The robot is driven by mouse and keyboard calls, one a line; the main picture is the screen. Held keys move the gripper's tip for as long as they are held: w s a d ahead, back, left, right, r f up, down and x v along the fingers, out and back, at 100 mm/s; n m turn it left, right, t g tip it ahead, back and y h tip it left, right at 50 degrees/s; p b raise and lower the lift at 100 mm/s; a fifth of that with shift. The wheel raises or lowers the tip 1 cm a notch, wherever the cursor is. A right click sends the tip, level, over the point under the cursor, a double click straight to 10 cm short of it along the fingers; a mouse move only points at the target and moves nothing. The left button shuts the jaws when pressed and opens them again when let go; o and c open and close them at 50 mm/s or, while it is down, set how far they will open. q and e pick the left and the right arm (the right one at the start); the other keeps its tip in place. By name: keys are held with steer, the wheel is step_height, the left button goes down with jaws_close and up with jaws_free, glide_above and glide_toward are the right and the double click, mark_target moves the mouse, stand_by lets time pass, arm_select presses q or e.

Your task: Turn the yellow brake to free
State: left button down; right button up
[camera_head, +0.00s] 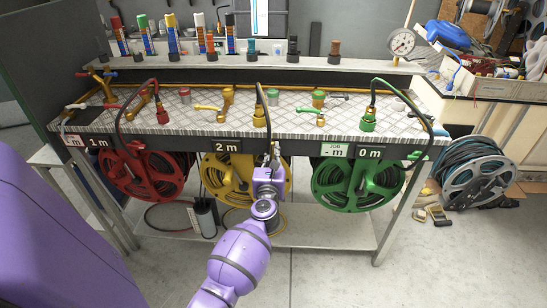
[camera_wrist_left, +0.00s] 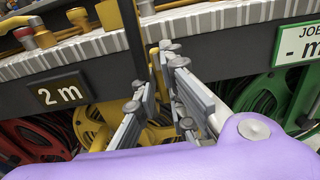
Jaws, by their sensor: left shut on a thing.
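The yellow hose reel (camera_head: 236,180) hangs under the bench front, below the "2 m" display. My left gripper (camera_head: 273,152) is in front of the bench edge, at the reel's upper right. A black hose (camera_head: 262,96) runs from a yellow coupling (camera_head: 259,116) over the edge down to this gripper. A yellow lever (camera_head: 207,108) lies on the bench top, apart from the gripper. I cannot tell whether it is the brake. My right gripper is not in view.
A red reel (camera_head: 143,172) hangs at left and a green reel (camera_head: 358,184) at right. The lower shelf (camera_head: 320,234) has free room below the green reel. A grey reel (camera_head: 474,172) stands on the floor at far right.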

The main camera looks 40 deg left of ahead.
arm_select(q)
steer(key=shift+s+a+r, duration=0.1)
steer(key=shift+a, duration=0.35)
steer(key=c, duration=1.6)
jaws_free()
steer(key=shift+s+a+r, duration=0.1)
steer(key=shift+s, duration=0.05)
steer(key=shift+w, duration=0.2)
steer(key=shift+d, duration=0.2)
steer(key=v, duration=1.2)
steer(key=shift+f, duration=0.25)
